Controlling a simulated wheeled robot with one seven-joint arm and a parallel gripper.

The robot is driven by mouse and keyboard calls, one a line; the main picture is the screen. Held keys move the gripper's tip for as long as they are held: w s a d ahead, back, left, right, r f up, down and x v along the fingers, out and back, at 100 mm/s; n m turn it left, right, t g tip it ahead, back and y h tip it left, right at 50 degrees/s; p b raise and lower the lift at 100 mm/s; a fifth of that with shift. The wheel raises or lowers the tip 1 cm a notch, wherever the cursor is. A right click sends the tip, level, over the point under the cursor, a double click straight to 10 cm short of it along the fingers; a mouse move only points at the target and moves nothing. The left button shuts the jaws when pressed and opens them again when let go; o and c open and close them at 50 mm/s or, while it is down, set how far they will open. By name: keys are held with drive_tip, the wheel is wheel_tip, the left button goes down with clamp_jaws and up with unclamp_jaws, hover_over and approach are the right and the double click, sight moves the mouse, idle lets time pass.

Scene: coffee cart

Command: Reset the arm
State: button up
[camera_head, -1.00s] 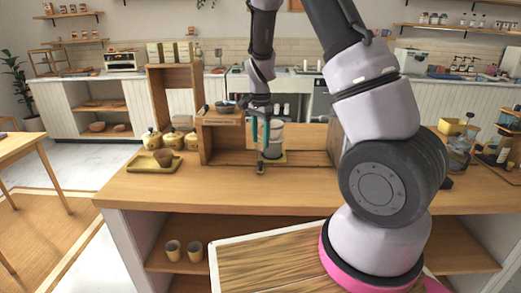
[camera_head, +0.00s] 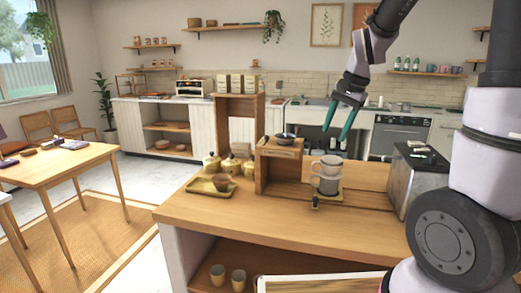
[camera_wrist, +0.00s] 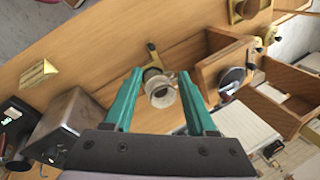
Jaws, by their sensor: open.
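My gripper (camera_head: 341,117) is raised in the air above the counter (camera_head: 290,232), with its two green fingers apart. Nothing is between the fingers in the head view. In the wrist view my gripper (camera_wrist: 163,80) is open, and a pale dripper and cup (camera_wrist: 160,92) show below and beyond the fingertips. In the head view the cup stack (camera_head: 327,173) stands upright on a small stand at the wooden box's right side, apart from my gripper.
A grey metal box (camera_head: 418,178) stands right of the cups. A wooden shelf unit (camera_head: 275,165) holds a dark bowl (camera_head: 285,138). Air around the gripper is clear.

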drive_tip(key=s+d+r+n+t, duration=0.1)
drive_tip(key=s+r+n+t, duration=0.1)
drive_tip(key=s+r, duration=0.3)
drive_tip(key=s+d+r+n+t, duration=0.1)
drive_tip(key=s+r, duration=0.5)
drive_tip(key=s, duration=0.6)
drive_tip(key=shift+d+r+n+t, duration=0.3)
drive_tip(key=shift+n+t, duration=0.5)
drive_tip(key=shift+n, duration=0.3)
